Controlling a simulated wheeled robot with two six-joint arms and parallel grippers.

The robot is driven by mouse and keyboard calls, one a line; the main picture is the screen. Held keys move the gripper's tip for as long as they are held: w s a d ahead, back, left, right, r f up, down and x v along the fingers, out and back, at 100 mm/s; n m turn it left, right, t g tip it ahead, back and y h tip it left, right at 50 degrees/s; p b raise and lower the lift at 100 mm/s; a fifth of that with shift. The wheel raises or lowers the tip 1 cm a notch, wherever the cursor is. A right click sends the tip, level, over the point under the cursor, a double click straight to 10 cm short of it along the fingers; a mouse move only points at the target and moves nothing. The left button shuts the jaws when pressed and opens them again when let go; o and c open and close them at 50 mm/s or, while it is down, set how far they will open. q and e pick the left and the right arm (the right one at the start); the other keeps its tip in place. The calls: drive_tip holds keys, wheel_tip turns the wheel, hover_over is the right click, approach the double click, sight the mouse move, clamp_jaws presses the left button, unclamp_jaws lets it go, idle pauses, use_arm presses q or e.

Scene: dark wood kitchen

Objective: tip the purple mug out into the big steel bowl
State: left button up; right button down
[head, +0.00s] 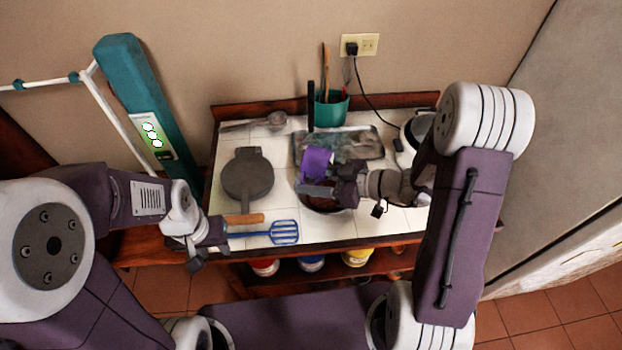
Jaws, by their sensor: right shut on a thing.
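The purple mug (316,161) is in my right gripper (328,181), which is shut on it. The mug is over the far left part of a round bowl (333,212); it looks tilted, but its opening is hard to make out. The bowl is mostly hidden under the gripper and mug, and something dark brown shows inside it. I cannot tell whether anything is leaving the mug. My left gripper (205,255) is at the counter's front left edge, away from the mug and bowl; its fingers are too small and dark to judge.
A blue slotted spatula (285,232) and a wooden handle (243,219) lie near my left gripper. A dark round pan (248,178) lies left of the bowl. Behind are a grey tray (365,143), a green utensil pot (331,109) and a ladle (272,121). The tiled counter's front right is clear.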

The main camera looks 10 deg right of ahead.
drive_tip(key=shift+a, duration=0.1)
drive_tip(key=shift+f+b, duration=0.1)
drive_tip(key=shift+b, duration=0.8)
drive_tip(key=shift+s+d+r+t+y+b, duration=0.1)
drive_tip(key=shift+d+r+t+y+b, duration=0.2)
drive_tip(key=shift+b, duration=0.7)
drive_tip(key=shift+s+d+f+t+y+b, duration=0.1)
drive_tip(key=shift+y+b, duration=0.3)
drive_tip(key=shift+b, duration=0.6)
drive_tip(key=shift+r, duration=0.1)
